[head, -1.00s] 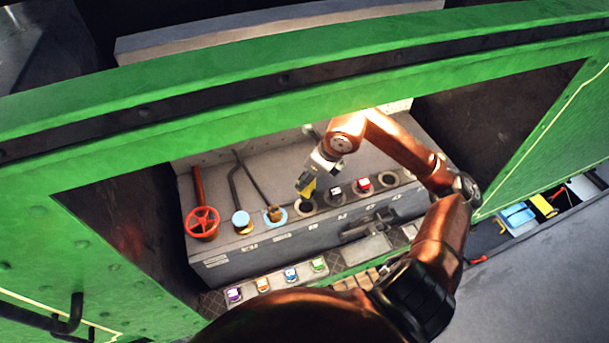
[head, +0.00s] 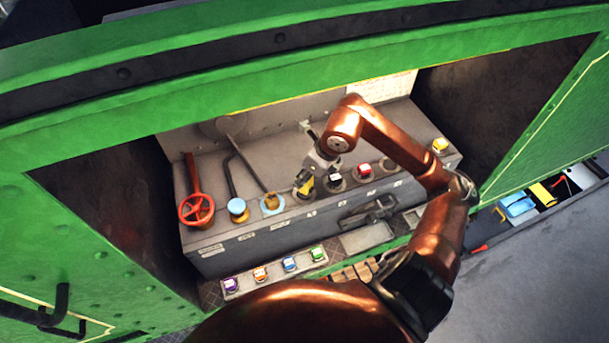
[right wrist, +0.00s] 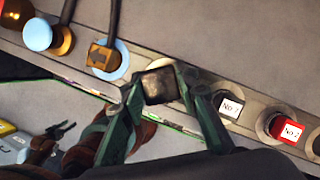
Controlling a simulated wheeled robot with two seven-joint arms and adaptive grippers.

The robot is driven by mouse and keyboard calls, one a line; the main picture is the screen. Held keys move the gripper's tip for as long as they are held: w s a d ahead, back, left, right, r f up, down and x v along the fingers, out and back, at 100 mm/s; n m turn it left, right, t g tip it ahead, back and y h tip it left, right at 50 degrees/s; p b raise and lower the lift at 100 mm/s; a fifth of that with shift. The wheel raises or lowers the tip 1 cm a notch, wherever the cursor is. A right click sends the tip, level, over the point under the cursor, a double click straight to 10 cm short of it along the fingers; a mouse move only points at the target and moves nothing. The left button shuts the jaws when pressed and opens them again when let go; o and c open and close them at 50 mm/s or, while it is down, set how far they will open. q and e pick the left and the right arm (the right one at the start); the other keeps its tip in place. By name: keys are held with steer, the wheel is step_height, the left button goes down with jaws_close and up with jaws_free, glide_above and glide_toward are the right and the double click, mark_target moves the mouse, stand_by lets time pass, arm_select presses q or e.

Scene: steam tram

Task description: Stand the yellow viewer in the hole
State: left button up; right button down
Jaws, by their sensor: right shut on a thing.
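The yellow viewer (head: 307,187) is in my right gripper (head: 316,172) in the head view. Its lower end is at the hole in the row along the bench; the hole is covered, so I cannot tell how deep it sits. In the right wrist view, both fingers of the right gripper (right wrist: 163,82) close on the viewer, whose dark brown end (right wrist: 160,86) faces the camera. Part of a pale ring (right wrist: 150,60) shows behind it. My left gripper is not in view.
Right of the viewer stand a black white-topped viewer (head: 335,180) and a red viewer (head: 363,170), then an empty hole (head: 388,165). A yellow-topped piece (head: 440,145) stands far right.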

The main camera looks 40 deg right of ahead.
steer(key=shift+f, duration=0.1)
steer(key=c, duration=1.4)
jaws_free()
steer(key=shift+o, duration=0.7)
steer(key=o, duration=0.5)
steer(key=shift+r, duration=0.2)
steer(key=shift+r+p, duration=0.55)
steer(key=shift+r, duration=0.45)
steer(key=shift+r, duration=0.15)
